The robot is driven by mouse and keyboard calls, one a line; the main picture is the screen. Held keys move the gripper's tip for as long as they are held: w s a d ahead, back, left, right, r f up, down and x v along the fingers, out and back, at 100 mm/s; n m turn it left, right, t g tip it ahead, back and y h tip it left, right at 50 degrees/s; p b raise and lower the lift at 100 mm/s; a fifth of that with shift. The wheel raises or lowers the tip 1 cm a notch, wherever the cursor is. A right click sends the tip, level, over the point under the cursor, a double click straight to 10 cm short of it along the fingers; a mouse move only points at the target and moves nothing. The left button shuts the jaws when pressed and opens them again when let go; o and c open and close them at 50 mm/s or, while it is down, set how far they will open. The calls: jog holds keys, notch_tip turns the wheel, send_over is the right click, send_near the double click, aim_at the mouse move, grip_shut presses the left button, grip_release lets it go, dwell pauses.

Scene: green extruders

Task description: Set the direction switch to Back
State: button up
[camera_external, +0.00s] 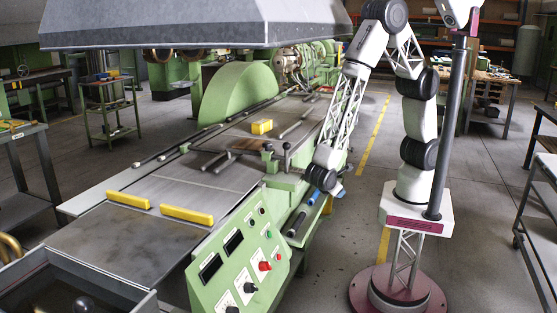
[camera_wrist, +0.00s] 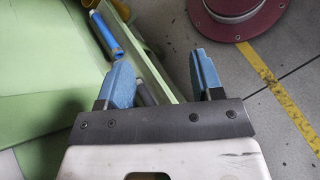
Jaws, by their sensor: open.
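The green control panel (camera_external: 222,285) stands at the lower middle of the external view. It carries dark displays, coloured buttons and black rotary knobs on white plates, such as one knob (camera_external: 249,287) near its lower middle. The labels are too small to read, so I cannot tell which control is the direction switch or how it is set. My gripper (camera_wrist: 163,68) is open and empty, its two blue fingers wide apart. In the external view it hangs beyond the panel, at the machine's right side. The panel's controls do not show in the wrist view.
A blue handle (camera_wrist: 105,33) and a dark cylinder (camera_wrist: 145,95) lie close to my left finger, by a green edge. Yellow blocks (camera_external: 186,215) rest on the machine bed. A grey hood (camera_external: 195,25) hangs above.

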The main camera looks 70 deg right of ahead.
jog(key=w+a+f+n+t, duration=0.1)
jog(key=a+f+n+t, duration=0.2)
jog(key=a+f, duration=0.4)
jog(key=n+t+y, duration=0.8)
jog(key=n+t, duration=0.3)
jog(key=t, duration=0.4)
send_near(256, 289)
jog(key=r+x, duration=0.1)
jog(key=x, duration=0.2)
jog(key=shift+d+f, duration=0.15)
jog(key=shift+f, duration=0.25)
jog(key=shift+f+x, duration=0.1)
jog(key=shift+x, duration=1.8)
jog(key=shift+f+x, duration=0.15)
jog(key=shift+x, duration=1.8)
